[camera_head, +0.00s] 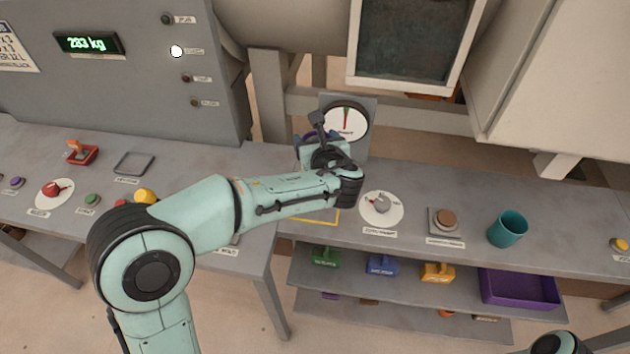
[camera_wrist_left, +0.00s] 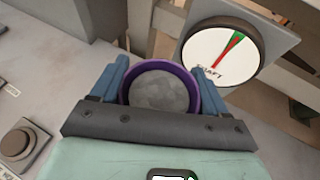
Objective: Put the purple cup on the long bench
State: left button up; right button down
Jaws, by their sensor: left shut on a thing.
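My left gripper (camera_head: 318,142) is shut on the purple cup (camera_wrist_left: 193,92), with a blue finger on each side of it. In the left wrist view the cup's round rim faces the camera and its inside looks grey. In the head view only a sliver of purple shows past the gripper, in front of the gauge. I cannot tell whether the cup's base touches a surface. A grey bench top (camera_head: 575,224) runs to the right from beneath my left forearm. My right gripper is not in view.
The white gauge (camera_head: 345,122) stands close beside the cup. On the right bench are a dial (camera_head: 381,208), a brown button (camera_head: 445,219) and a teal cup (camera_head: 507,229). A shelf below holds a purple bin (camera_head: 520,289). A second bench (camera_head: 55,225) with controls lies left.

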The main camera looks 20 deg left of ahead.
pick_arm(q)
jog(key=shift+f+b, duration=1)
jog(key=shift+f, duration=5.2)
jog(key=shift+f, duration=0.2)
jog(key=o, duration=1.1)
jog(key=shift+r, duration=0.1)
